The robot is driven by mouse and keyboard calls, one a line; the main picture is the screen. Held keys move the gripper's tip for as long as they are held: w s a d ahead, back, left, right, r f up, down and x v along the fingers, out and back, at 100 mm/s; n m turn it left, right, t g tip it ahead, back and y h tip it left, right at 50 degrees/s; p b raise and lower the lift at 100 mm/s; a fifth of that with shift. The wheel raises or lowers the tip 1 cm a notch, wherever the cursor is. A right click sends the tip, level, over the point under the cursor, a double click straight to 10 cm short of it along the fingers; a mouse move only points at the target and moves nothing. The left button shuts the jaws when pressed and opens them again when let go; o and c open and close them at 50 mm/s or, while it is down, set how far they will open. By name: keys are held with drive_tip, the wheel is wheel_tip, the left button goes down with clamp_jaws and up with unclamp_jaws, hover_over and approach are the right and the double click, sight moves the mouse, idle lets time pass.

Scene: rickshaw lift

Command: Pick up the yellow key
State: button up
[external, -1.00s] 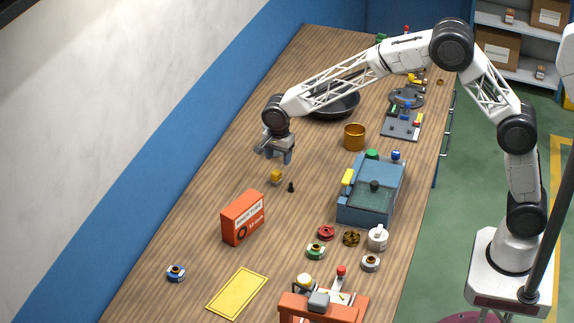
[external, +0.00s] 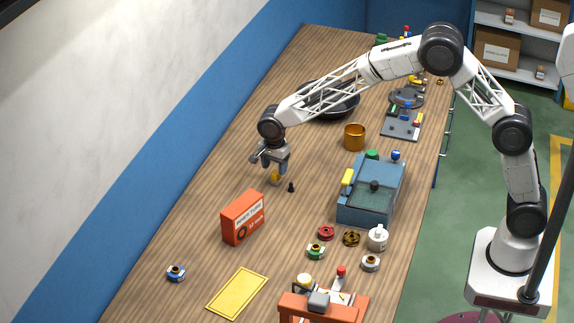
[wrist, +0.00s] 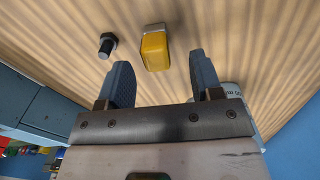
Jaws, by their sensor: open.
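The yellow key (external: 275,177) stands on the wooden bench, and my gripper (external: 275,168) is low over it. In the wrist view the key (wrist: 155,50) shows a yellow body with a pale metal end, ahead of the gap between my fingers. My gripper (wrist: 162,75) is open, with a blue-grey finger to either side of the gap and nothing between them. In the external view the fingers partly hide the key's top. I cannot tell whether they touch it.
A small black bolt (external: 291,187) stands close to the right of the key and also shows in the wrist view (wrist: 107,45). A red box (external: 243,218) is in front to the left. The bench behind the key is mostly bare.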

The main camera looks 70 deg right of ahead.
sight(276, 172)
idle(0.3)
drive_tip(key=shift+s+f, duration=0.15)
drive_tip(key=shift+f, duration=1.15)
drive_tip(key=shift+s+f, duration=0.1)
drive_tip(key=shift+f, duration=1.2)
drive_tip(key=c, duration=1)
drive_tip(key=shift+r, duration=0.7)
wheel_tip(276, 172, up, 2)
drive_tip(key=shift+r, duration=0.1)
drive_tip(key=s, duration=0.5)
drive_tip(key=s+r, duration=0.1)
drive_tip(key=s, duration=1)
drive_tip(key=shift+d+r, duration=0.2)
drive_tip(key=shift+d, duration=0.2)
